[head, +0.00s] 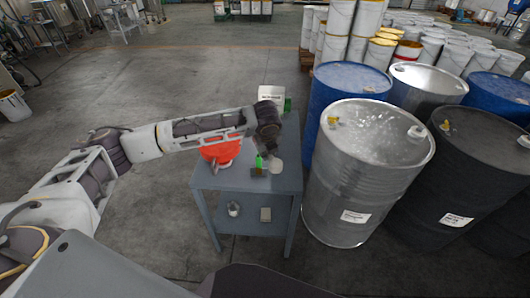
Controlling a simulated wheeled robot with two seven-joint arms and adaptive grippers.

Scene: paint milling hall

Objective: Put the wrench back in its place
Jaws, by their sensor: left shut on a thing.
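My left gripper (268,146) is above the right part of a small grey-blue table (233,181), pointing down. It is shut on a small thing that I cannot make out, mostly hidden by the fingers. A bright green piece (259,161) shows just below and left of the fingers, above a dark block (257,172). I cannot tell whether they touch the gripper. I cannot clearly make out a wrench. My right gripper is not in view.
An orange-red container (221,149) stands on the table, partly behind my left arm. A pale round thing (277,166) is near the gripper. The lower shelf holds a small can (233,209) and a beige box (265,214). A silver drum (365,170) stands close right of the table.

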